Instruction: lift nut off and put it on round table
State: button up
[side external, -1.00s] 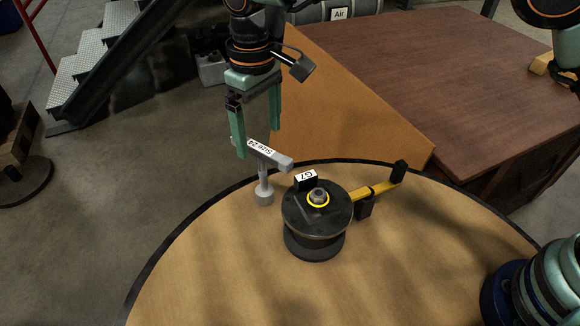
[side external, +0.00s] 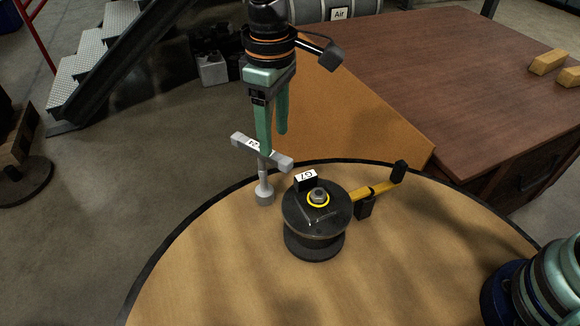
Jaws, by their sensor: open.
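The nut (side external: 318,196) is a small grey piece with a yellow ring around its base. It sits on top of the dark round part labelled G7 (side external: 316,222), which stands on the round table (side external: 220,275). My gripper (side external: 273,142) is open, with green fingers pointing down. It is above and to the left of the nut, at the grey T-handled socket wrench (side external: 264,190). The wrench stands upright on the table, left of the G7 part. One finger overlaps the wrench's crossbar in the picture; I cannot tell whether they touch.
A yellow-handled tool (side external: 378,188) with black ends lies against the right of the G7 part. Another arm's green and blue joint (side external: 535,290) is at the lower right. A brown desk (side external: 420,85) stands behind. The table's front is clear.

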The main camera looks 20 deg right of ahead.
aim_at(318, 196)
jog(key=s+d+r+n, duration=0.2)
jog(key=s+d+n, duration=0.25)
jog(key=s, duration=0.35)
jog(key=shift+s+a+f, duration=0.1)
jog(key=shift+f, duration=2.05)
jog(key=shift+s+a+f, duration=0.1)
jog(key=shift+f, duration=2.05)
grip_shut()
